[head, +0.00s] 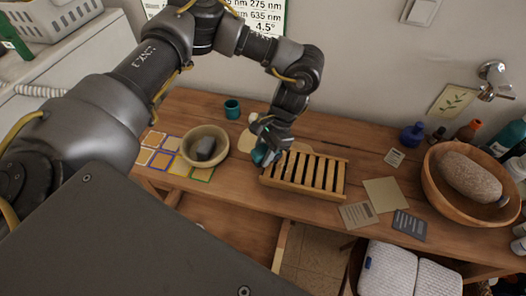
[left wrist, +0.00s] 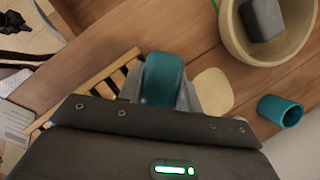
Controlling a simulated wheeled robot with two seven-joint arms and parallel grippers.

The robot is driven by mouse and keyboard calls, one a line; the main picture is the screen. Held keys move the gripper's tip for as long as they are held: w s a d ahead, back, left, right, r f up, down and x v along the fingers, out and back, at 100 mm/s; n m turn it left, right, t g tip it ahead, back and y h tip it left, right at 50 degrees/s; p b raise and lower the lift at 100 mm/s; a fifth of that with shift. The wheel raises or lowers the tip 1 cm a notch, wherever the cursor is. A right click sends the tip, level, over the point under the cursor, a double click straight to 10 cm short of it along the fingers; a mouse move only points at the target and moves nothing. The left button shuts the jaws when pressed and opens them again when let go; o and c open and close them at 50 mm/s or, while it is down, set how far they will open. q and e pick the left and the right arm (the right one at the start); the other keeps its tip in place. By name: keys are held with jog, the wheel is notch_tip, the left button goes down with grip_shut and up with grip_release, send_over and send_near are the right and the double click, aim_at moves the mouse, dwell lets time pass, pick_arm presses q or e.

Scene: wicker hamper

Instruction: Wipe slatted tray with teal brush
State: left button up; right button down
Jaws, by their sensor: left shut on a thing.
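The slatted wooden tray (head: 300,191) lies on the wooden counter near the middle of the head view. Part of it shows in the left wrist view (left wrist: 95,84), partly hidden by my gripper. My left gripper (head: 266,147) points down at the tray's left end and is shut on the teal brush (head: 261,156). The brush's teal body also shows between the fingers in the left wrist view (left wrist: 162,78). The brush's lower end is hidden, so I cannot tell whether it touches the tray. My right gripper is not in view.
Left of the tray are a bowl (head: 221,137) with a dark grey block (head: 206,148), a teal cup (head: 232,109) and patterned tiles (head: 160,160). To the right lie cards (head: 383,194), a blue bottle (head: 412,135) and a large wooden bowl (head: 436,186) holding a loaf-shaped object.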

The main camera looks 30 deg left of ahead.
aim_at(281, 171)
pick_arm(q)
jog(key=shift+f, duration=0.3)
jog(key=shift+f+b, duration=0.35)
jog(key=shift+f, duration=0.35)
jog(key=shift+w+d+r+p, duration=0.1)
jog(key=shift+d+p, duration=0.15)
jog(key=shift+d, duration=0.15)
jog(key=shift+w+d+r+p, duration=0.1)
jog(key=shift+d+p, duration=0.15)
jog(key=shift+d, duration=0.15)
jog(key=shift+w+d+p, duration=0.2)
jog(key=shift+d+p, duration=0.1)
jog(key=shift+d, duration=0.35)
jog(key=shift+w+d+f+p, duration=0.15)
jog(key=shift+w+d+p, duration=0.05)
jog(key=shift+d, duration=0.7)
jog(key=shift+w+d+f+p, duration=0.1)
jog(key=shift+w+d+p, duration=0.1)
jog(key=shift+d, duration=0.7)
jog(key=shift+d, duration=0.1)
